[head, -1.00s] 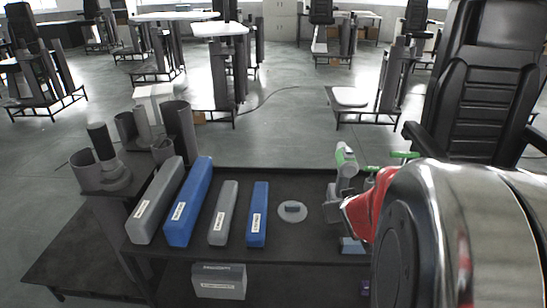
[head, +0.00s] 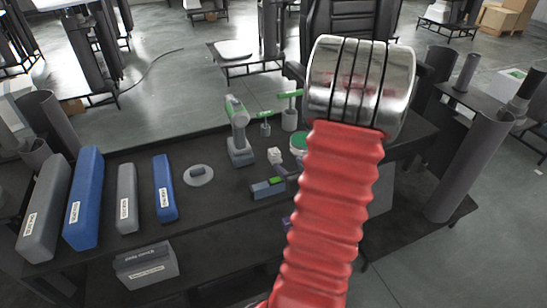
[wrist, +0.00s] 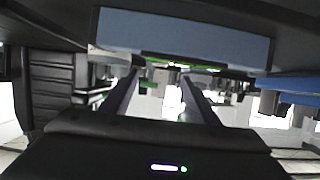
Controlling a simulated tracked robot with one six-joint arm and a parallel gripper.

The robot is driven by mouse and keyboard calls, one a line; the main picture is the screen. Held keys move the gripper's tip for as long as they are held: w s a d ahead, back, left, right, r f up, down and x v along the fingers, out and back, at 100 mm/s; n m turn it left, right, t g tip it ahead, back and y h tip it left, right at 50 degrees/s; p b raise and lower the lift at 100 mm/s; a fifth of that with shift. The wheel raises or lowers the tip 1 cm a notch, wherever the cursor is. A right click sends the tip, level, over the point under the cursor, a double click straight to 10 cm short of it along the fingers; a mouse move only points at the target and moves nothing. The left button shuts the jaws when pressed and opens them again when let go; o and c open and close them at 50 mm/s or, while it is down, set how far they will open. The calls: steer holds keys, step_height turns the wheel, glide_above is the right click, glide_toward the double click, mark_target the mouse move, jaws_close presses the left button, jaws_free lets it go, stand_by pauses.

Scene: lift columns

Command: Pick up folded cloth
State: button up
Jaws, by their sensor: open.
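I cannot make out a folded cloth with certainty in either view. A small white lumpy item (head: 274,156) stands on the dark workbench (head: 225,212) in the head view, too small to identify. My gripper (wrist: 160,80) shows in the wrist view as two dark fingers, spread apart with nothing between them. In the head view my red-sleeved arm hides it. A wide grey-blue block face (wrist: 185,38) fills the top of the wrist view, beyond the fingers.
Grey and blue long boxes (head: 84,200) stand on the left of the bench, beside a round grey disc (head: 199,175). A green-grey drill (head: 239,135) and a blue block (head: 268,188) are right of them. A labelled grey box (head: 146,266) sits on the lower shelf. Grey posts (head: 468,165) stand at right.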

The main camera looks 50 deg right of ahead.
mark_target(277, 156)
steer(key=shift+x, duration=4.3)
steer(key=shift+w, duration=0.1)
steer(key=shift+x, duration=2.55)
steer(key=shift+a+f, duration=0.1)
steer(key=shift+a, duration=0.05)
steer(key=shift+c, duration=0.2)
steer(key=c, duration=1.1)
